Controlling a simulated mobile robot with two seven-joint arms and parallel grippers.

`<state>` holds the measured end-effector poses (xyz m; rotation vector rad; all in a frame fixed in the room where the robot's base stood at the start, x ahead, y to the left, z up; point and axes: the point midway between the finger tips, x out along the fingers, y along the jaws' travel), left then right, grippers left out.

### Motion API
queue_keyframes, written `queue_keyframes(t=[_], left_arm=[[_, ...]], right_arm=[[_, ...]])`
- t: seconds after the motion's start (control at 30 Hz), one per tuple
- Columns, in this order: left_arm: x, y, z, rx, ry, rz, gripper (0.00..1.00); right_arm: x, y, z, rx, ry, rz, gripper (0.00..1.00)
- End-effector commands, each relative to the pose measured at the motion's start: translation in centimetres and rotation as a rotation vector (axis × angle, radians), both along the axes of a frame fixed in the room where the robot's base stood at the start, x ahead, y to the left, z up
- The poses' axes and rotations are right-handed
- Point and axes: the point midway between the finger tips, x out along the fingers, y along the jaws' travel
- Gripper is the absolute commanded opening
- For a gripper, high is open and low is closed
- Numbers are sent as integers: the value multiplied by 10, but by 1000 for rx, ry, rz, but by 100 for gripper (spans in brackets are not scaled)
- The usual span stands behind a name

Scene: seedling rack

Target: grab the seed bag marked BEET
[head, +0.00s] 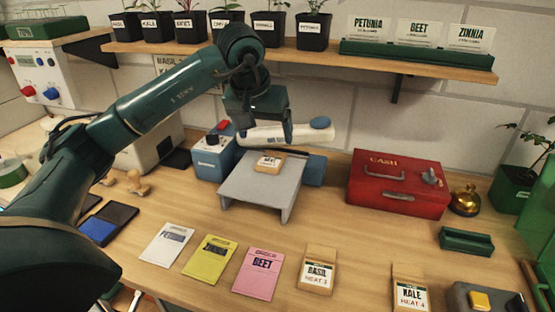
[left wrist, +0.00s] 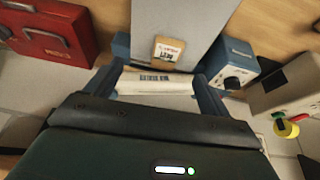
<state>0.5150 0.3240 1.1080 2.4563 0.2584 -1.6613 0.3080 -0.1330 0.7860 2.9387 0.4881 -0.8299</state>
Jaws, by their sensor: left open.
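A small tan bag (head: 268,162) lies on top of a grey stand (head: 262,187); its short black label looks like BEET but is small. The left wrist view shows this bag (left wrist: 168,52) beyond my fingers. A pink packet (head: 260,274) clearly marked BEET lies flat on the table front. A white BEET card (head: 419,32) stands on the shelf. My left gripper (head: 280,142) is over the stand, above and close to the tan bag. My right gripper is out of view.
Tan BASIL (head: 317,270) and KALE (head: 410,290) bags, a yellow packet (head: 209,260) and a white packet (head: 167,245) lie in front. A blue knobbed box (head: 212,160) stands left of the stand, a red cash box (head: 398,184) right. A shelf (head: 300,58) runs above.

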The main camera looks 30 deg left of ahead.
Motion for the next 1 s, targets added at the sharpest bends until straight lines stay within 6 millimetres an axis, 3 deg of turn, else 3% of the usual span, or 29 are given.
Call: queue_keyframes(t=[0.13, 0.4, 0.73, 1.0], left_arm=[[3, 12, -4, 50, 0, 0, 82], [22, 16, -50, 44, -1, 0, 82], [33, 20, -77, 42, 0, 0, 82], [46, 27, -111, 42, -2, -1, 82]], right_arm=[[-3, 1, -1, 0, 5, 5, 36], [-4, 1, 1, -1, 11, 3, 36], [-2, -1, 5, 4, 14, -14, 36], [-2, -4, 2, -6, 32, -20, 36]])
